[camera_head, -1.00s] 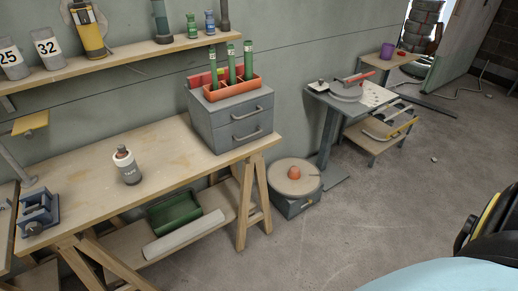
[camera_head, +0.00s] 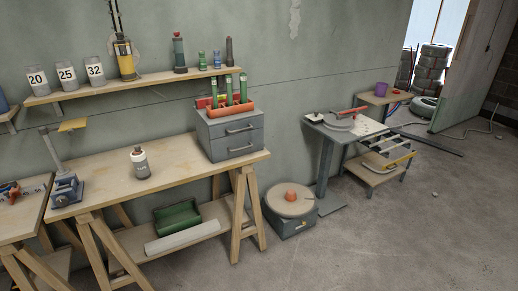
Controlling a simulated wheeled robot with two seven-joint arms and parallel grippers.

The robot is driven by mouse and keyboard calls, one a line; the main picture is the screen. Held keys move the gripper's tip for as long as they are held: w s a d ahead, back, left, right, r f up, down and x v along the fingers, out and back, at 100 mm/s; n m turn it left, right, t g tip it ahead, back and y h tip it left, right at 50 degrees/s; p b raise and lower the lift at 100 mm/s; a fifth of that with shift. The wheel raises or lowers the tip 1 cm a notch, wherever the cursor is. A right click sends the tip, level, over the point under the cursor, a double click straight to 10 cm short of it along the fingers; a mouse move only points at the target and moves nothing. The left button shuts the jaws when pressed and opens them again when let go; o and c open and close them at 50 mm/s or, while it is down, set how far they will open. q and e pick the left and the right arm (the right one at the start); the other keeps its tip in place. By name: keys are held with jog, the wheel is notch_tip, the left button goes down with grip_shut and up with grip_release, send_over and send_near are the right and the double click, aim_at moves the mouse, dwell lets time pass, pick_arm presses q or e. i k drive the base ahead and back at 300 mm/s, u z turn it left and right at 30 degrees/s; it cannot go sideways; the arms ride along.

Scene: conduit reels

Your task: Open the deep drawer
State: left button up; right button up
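A grey drawer cabinet (camera_head: 231,137) with two drawers stands at the right end of the wooden workbench. Its upper drawer (camera_head: 237,130) and lower drawer (camera_head: 239,147) each have a bar handle and both look closed. I cannot clearly tell which is deeper. An orange tray (camera_head: 233,110) with green cylinders sits on top of it. Neither of my grippers is in view.
The workbench (camera_head: 110,183) holds a tape bottle (camera_head: 140,162) and a blue vise (camera_head: 66,189). A low grey box with a round wooden top (camera_head: 290,201) stands on the floor right of the bench. A pedestal table (camera_head: 345,131) and low cart stand further right. The floor in front is clear.

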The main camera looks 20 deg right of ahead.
aim_at(226, 148)
jog(key=z, duration=0.85)
jog(key=i, duration=1.75)
jog(key=u, duration=0.55)
